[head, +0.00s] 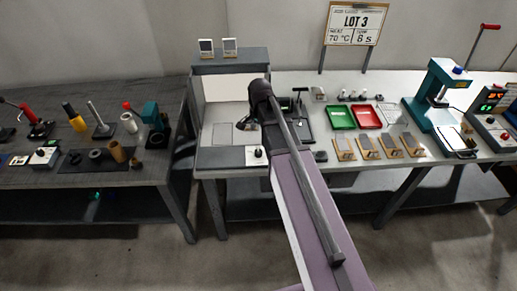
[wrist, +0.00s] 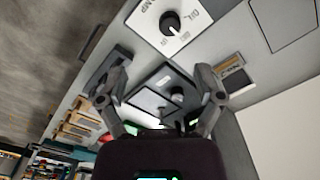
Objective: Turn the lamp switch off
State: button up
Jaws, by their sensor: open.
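The lamp switch (head: 256,155) is a white plate with a black round knob, near the front edge of the light bench. In the wrist view the switch knob (wrist: 170,23) sits at the top on its white plate, with small lettering around it and a pale mark on the knob. I cannot read for sure which label the mark faces. My gripper (wrist: 161,82) is open and empty, its two fingers spread apart below the knob in the picture and not touching it. In the head view my arm hides part of the bench beside the switch.
A grey shelf unit (head: 230,62) stands at the bench's back left. Green (head: 340,118) and red (head: 367,117) trays lie right of my arm, with several small blocks before them. A teal press (head: 437,95) stands further right. A dark table (head: 80,180) with tools is left.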

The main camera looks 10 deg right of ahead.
aim_at(258, 151)
jog(key=shift+w+r+m, duration=0.25)
jog(key=shift+w+m, duration=0.55)
jog(key=shift+w, duration=0.25)
jog(key=shift+f, duration=0.15)
notch_tip(258, 151, down, 14)
jog(key=b, duration=1.3)
jog(key=shift+r+b, duration=0.25)
jog(key=shift+b, duration=0.05)
jog(key=shift+c, duration=0.3)
jog(key=c, duration=1.1)
